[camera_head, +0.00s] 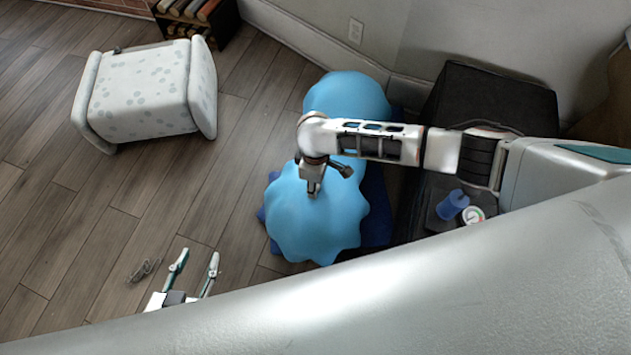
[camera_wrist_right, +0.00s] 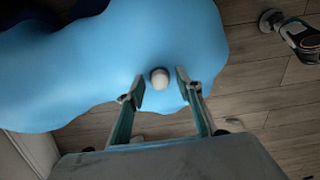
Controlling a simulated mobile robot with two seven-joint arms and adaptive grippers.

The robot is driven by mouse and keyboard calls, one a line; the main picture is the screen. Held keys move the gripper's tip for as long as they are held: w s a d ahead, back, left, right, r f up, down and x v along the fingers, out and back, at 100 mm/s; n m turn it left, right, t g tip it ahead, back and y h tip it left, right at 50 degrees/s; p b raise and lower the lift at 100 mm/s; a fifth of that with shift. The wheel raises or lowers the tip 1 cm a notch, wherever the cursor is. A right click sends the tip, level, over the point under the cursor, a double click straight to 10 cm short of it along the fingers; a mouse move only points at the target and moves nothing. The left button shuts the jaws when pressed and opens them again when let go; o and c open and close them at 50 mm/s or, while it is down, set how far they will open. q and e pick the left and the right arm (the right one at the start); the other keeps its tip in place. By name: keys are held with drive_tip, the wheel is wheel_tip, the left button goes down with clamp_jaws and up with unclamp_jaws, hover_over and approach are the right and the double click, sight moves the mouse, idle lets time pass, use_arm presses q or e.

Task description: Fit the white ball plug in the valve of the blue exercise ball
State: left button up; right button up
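The blue exercise ball (camera_head: 312,225) looks lumpy and sagging, with another rounded blue part (camera_head: 346,95) behind my right arm. My right gripper (camera_head: 313,190) points down over the front part of the ball. In the right wrist view, its two fingers are apart, with the white plug (camera_wrist_right: 159,77) between their tips against the ball's blue surface. The fingers appear clear of the plug. The valve opening is not visible, and I cannot tell how the plug sits. My left gripper (camera_head: 194,266) is open and empty over the floor, apart from the ball.
A dark blue mat (camera_head: 376,204) lies under the ball. A black block-like piece (camera_head: 490,92) stands to the right, with a blue cylinder (camera_head: 452,204) and a round gauge (camera_head: 473,215) near its front. A spotted ottoman (camera_head: 145,92) stands left. The wooden floor between is mostly clear.

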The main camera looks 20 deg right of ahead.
drive_tip(key=shift+r, duration=0.3)
use_arm(q)
drive_tip(key=shift+w+r, duration=0.2)
use_arm(e)
wheel_tip(320, 180, up, 11)
drive_tip(key=shift+r, duration=0.2)
